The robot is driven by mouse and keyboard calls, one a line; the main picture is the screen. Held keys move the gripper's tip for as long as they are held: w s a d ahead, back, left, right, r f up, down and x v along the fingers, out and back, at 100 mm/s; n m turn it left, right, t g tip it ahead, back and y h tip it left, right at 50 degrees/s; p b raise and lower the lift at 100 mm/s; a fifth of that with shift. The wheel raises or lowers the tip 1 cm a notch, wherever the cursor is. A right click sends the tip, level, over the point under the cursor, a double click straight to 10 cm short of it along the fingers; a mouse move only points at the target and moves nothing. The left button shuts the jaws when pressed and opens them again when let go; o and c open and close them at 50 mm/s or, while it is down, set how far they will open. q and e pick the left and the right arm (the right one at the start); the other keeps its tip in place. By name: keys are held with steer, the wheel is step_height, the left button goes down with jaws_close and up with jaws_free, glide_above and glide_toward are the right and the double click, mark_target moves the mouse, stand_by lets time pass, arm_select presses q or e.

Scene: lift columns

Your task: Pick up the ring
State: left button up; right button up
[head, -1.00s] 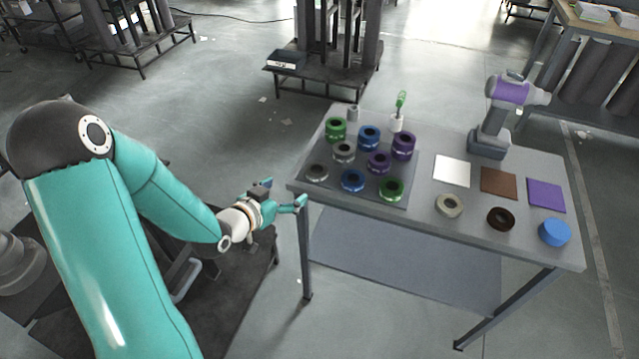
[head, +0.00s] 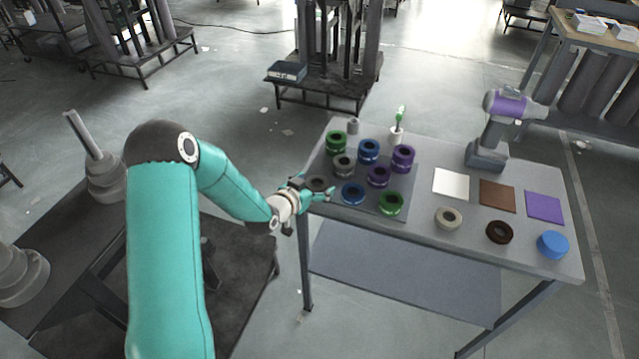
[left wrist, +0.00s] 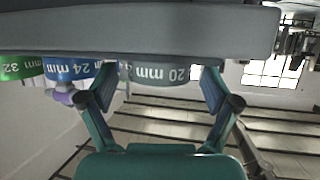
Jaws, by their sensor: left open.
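Several metal rings stand on a dark tray (head: 412,178) on the grey table. The nearest to my left gripper (head: 317,190) is a grey ring (head: 318,182) at the tray's front left corner, partly covered by the fingers in the head view. In the left wrist view, which is upside down, the grey ring (left wrist: 160,73) reads "20 mm" and shows between the two spread fingertips of the left gripper (left wrist: 157,82). The gripper is open; I cannot tell whether a finger touches the ring. My right gripper is not in view.
A blue ring (head: 353,194) and a green ring (head: 390,203) stand to the right along the tray's front. Colored squares, loose rings, a blue disc (head: 552,244) and a purple-grey drill (head: 497,130) occupy the table's right. A small green-handled tool stands at the back.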

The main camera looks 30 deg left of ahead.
arm_select(q)
steer(key=shift+w, duration=0.1)
steer(key=c, duration=1.3)
steer(key=shift+r, duration=0.1)
